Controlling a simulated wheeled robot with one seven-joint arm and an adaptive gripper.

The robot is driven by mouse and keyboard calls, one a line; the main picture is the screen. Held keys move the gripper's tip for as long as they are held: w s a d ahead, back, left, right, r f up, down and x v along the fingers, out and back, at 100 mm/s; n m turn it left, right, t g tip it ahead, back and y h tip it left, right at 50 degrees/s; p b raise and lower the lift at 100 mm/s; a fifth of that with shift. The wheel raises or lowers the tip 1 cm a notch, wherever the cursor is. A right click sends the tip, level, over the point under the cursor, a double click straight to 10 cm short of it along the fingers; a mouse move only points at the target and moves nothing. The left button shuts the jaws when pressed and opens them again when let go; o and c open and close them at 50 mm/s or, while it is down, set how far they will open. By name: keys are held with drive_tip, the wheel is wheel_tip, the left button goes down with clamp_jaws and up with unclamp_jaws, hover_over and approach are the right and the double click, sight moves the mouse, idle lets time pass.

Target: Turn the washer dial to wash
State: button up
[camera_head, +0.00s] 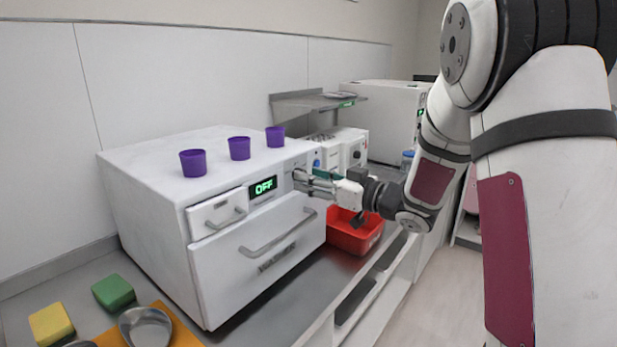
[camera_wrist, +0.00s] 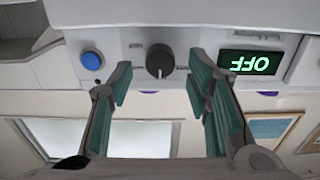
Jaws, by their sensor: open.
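The washer (camera_head: 255,240) is a white box-shaped machine on the counter, and its green display (camera_head: 263,187) reads OFF. The display also shows upside down in the wrist view (camera_wrist: 250,63). The dark round dial (camera_wrist: 160,61) is on the washer's front panel, between the display and a blue button (camera_wrist: 92,60). My gripper (camera_head: 309,180) is in front of the panel with its fingers pointing at it. In the wrist view my gripper (camera_wrist: 160,76) is open and empty, with one green-padded finger on each side of the dial. Contact cannot be told. In the head view the fingers largely hide the dial.
Purple cups (camera_head: 240,148) stand on top of the washer. A red bin (camera_head: 354,232) sits on the counter below my gripper. A metal bowl (camera_head: 145,328), a green sponge (camera_head: 113,291) and a yellow sponge (camera_head: 51,324) are at the front left. Other white machines stand behind.

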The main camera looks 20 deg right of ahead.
drive_tip(key=shift+w+a, duration=0.45)
drive_tip(key=shift+w, duration=0.15)
drive_tip(key=shift+c, duration=0.6)
clamp_jaws()
drive_tip(key=shift+m+p, duration=0.3)
drive_tip(key=shift+s+d+r+m+p, duration=0.1)
drive_tip(key=shift+m+p, duration=0.8)
drive_tip(key=shift+p, duration=0.05)
drive_tip(key=m+p, duration=0.7)
drive_tip(key=m, duration=0.2)
drive_tip(key=shift+w+m, duration=0.2)
drive_tip(key=shift+m, duration=0.1)
